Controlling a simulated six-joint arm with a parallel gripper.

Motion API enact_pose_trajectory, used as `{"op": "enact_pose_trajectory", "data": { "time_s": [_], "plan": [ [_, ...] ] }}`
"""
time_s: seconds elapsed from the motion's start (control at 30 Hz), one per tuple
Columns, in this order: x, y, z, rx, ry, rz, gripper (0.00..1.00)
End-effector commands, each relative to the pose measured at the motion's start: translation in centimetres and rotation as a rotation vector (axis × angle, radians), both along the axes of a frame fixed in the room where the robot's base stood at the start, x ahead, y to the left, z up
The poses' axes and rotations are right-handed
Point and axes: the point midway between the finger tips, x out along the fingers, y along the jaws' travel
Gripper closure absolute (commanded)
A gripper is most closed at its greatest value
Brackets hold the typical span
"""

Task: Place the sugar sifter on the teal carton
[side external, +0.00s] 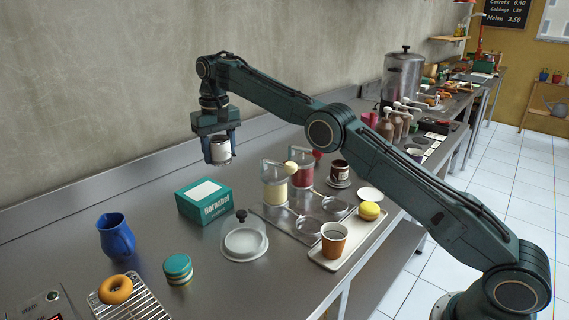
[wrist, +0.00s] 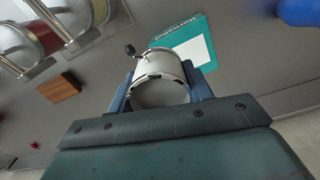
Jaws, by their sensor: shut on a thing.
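The sugar sifter (side external: 219,149) is a pale metal cylinder with a dark band. My gripper (side external: 221,155) is shut on it and holds it in the air above the counter, near the back wall. In the wrist view the sifter (wrist: 160,75) sits between both fingers, with a small dark crank knob at its side. The teal carton (side external: 190,207), with a white panel on top, stands on the counter below the sifter. In the wrist view the carton (wrist: 207,55) lies beyond the sifter, which hides part of it. The sifter is clear of the carton.
A glass dome (side external: 245,244) with a black knob stands right of the carton. A blue jug (side external: 116,238) and a teal-striped tin (side external: 178,269) stand in front. Topping jars (side external: 303,172) and a tray (side external: 329,263) are farther right. Bare counter surrounds the carton.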

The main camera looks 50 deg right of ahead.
Motion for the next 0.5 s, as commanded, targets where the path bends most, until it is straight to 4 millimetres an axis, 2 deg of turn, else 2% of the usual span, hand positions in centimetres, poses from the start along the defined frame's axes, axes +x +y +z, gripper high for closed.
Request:
{"op": "enact_pose_trajectory", "data": {
  "time_s": [0.13,0.5],
  "plan": [
    [0.1,0.91,-0.2,0.0,-0.001,0.03,0.75],
    [0.13,0.97,-0.85,0.0,0.0,0.032,0.75]
  ]
}}
